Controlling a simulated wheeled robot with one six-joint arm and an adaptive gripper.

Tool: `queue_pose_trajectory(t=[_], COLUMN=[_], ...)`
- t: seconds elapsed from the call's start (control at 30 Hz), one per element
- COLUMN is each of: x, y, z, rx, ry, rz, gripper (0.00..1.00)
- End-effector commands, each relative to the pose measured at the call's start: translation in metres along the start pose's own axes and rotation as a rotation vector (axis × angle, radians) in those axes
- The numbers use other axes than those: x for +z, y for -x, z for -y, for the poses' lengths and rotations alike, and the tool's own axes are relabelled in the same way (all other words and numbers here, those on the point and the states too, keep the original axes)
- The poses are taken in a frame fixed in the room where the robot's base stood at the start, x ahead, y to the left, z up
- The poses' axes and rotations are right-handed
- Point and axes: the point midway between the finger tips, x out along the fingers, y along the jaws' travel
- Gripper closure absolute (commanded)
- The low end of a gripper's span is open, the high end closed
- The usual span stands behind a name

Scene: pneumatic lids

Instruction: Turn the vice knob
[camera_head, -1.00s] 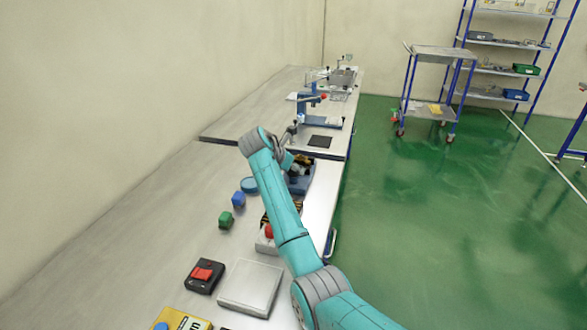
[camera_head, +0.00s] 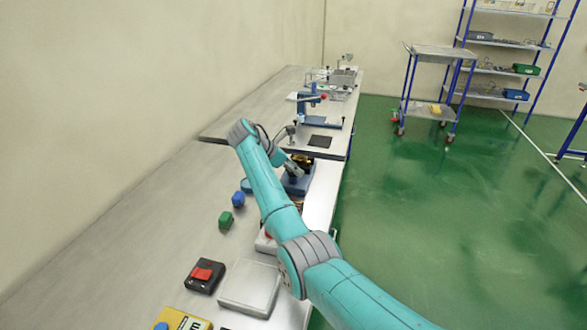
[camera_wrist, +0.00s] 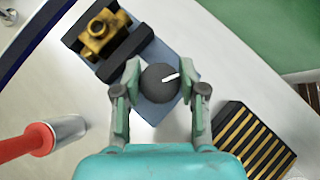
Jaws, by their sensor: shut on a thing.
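The vice knob (camera_wrist: 158,82) is a dark round knob with a white mark, seen in the wrist view between the two fingers of my gripper (camera_wrist: 162,84). My gripper is shut on the knob. The vice (camera_wrist: 134,45) has dark jaws on a blue-grey base, and a brass-coloured part (camera_wrist: 100,34) sits between the jaws. In the head view the vice (camera_head: 298,182) is partly hidden behind my arm, and the knob and fingertips cannot be made out clearly.
A black-and-yellow striped block (camera_wrist: 252,140) stands close to my gripper at the lower right. A red-topped cylinder (camera_wrist: 35,140) is at the left. The bench's left part is clear.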

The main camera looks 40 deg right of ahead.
Motion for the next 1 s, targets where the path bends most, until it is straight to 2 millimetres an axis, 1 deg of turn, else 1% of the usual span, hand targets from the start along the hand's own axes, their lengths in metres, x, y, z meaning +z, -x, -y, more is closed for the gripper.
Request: queue_pose_trajectory(t=[0.4,1.0], x=[0.0004,0.0000], y=[0.0005,0.0002], z=[-0.0003,-0.0002], rx=[-0.126,-0.194], ry=[-0.124,-0.193], rz=[0.000,0.000], gripper=[0.94,0.94])
